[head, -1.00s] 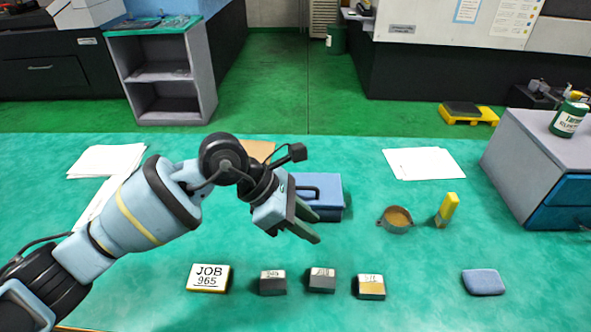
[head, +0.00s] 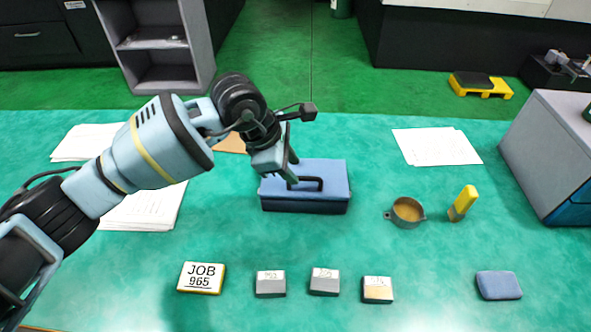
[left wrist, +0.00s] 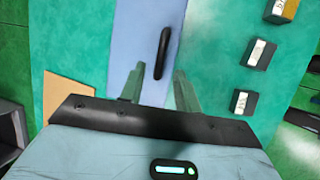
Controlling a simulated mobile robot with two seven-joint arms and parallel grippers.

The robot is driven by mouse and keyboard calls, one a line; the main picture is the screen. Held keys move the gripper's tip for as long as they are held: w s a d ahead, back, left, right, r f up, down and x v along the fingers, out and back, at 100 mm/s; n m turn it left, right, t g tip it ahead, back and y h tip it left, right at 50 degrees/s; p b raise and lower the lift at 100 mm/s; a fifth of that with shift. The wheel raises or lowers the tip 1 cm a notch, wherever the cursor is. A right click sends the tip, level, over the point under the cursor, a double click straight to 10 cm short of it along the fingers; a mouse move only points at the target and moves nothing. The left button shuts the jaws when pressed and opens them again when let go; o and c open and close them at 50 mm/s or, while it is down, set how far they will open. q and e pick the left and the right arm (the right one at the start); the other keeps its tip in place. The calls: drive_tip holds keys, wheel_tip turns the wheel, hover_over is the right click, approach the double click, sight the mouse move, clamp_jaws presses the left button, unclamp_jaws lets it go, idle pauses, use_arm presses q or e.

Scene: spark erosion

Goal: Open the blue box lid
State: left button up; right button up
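The blue box (head: 325,172) stands on the green table in the middle of the head view, its lid closed. A black handle (head: 312,183) lies on the lid. My left gripper (head: 292,170) is over the left part of the lid, pointing down, close to the handle. In the left wrist view, its two fingers (left wrist: 159,82) are apart, with the blue lid (left wrist: 136,45) behind them. The handle (left wrist: 162,52) shows ahead, between the lines of the fingers. I cannot tell whether a finger touches it. My right gripper is not in view.
A JOB 965 sign (head: 201,277) and several small labelled blocks (head: 324,282) stand along the front. A round cup (head: 407,213), a yellow-handled tool (head: 463,203) and a blue pad (head: 499,286) are at the right. Papers (head: 436,147) lie behind. Table between box and blocks is clear.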

use_arm(q)
drive_tip(key=shift+x, duration=1.4)
drive_tip(key=shift+c, duration=0.2)
clamp_jaws()
